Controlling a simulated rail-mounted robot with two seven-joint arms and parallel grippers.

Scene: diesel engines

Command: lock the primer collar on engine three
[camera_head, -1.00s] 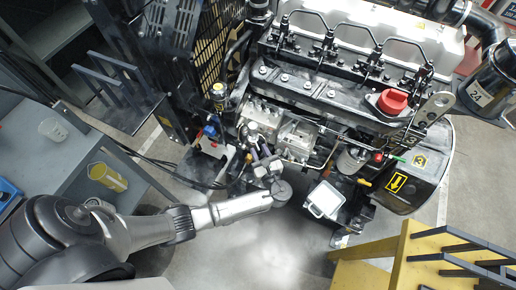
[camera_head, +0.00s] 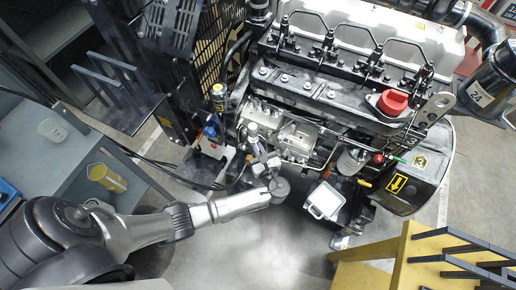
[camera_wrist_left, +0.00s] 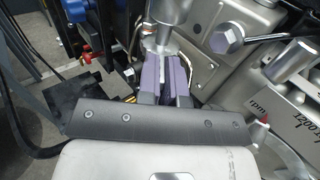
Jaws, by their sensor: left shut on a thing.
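The primer collar (camera_wrist_left: 161,43) appears as a bright metal cylinder with a wider lower rim, at the top middle of the left wrist view. My left gripper (camera_wrist_left: 163,66) has purple finger pads and is shut on this metal part. In the head view the left gripper (camera_head: 255,150) is at the near side of the engine (camera_head: 300,135), left of its middle. The collar is too small and too covered there to tell its turn position. My right gripper is in neither view.
A large hex bolt (camera_wrist_left: 226,39) sits close right of the fingers. A small white tray (camera_head: 324,201) is right of my wrist. A yellow stand (camera_head: 390,255) is at the lower right. A grey bench (camera_head: 65,165) with cups stands left. Floor is clear below the engine.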

